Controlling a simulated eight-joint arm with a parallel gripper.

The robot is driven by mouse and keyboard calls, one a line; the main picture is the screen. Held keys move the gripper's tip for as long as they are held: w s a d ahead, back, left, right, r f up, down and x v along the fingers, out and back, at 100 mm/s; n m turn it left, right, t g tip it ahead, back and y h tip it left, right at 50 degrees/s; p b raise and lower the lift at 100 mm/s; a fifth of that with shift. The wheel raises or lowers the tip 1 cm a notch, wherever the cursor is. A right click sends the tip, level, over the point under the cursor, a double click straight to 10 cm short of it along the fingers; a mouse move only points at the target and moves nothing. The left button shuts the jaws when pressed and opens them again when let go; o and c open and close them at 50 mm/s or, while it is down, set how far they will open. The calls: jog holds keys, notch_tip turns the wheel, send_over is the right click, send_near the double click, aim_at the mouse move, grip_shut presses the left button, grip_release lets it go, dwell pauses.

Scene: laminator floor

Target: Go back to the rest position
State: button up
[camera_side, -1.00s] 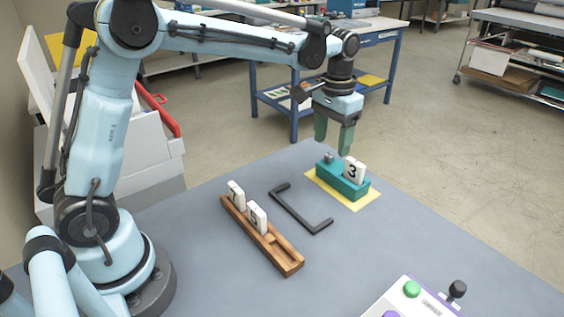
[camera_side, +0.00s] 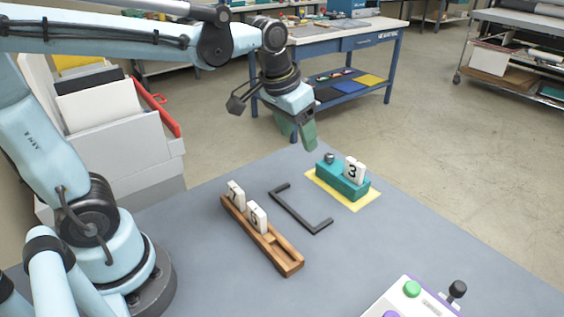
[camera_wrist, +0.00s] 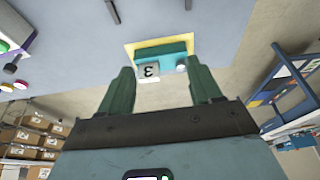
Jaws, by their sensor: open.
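My gripper (camera_side: 297,138) is open and empty, with green fingers, in the air above the far edge of the table. The teal block (camera_side: 338,181) stands on a yellow mat (camera_side: 364,204) to the right of and below it, apart from the fingers. A white tile marked 3 (camera_side: 354,171) stands upright on the block, beside a small grey knob (camera_side: 329,157). In the wrist view my gripper (camera_wrist: 160,88) has its fingers spread wide. The teal block (camera_wrist: 173,49) and the tile (camera_wrist: 149,71) show beyond them, with nothing between the fingertips.
A wooden rack (camera_side: 287,262) holds two white tiles (camera_side: 236,195). A dark bracket (camera_side: 299,211) lies flat between rack and teal block. A control box with a green button (camera_side: 412,289) is at the front right. White bins (camera_side: 115,130) stand at the left.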

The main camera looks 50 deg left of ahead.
jog(key=s+f+t, duration=0.3)
jog(key=s, duration=0.5)
jog(key=shift+a+f, duration=0.15)
jog(key=shift+a, duration=0.25)
dwell(0.4)
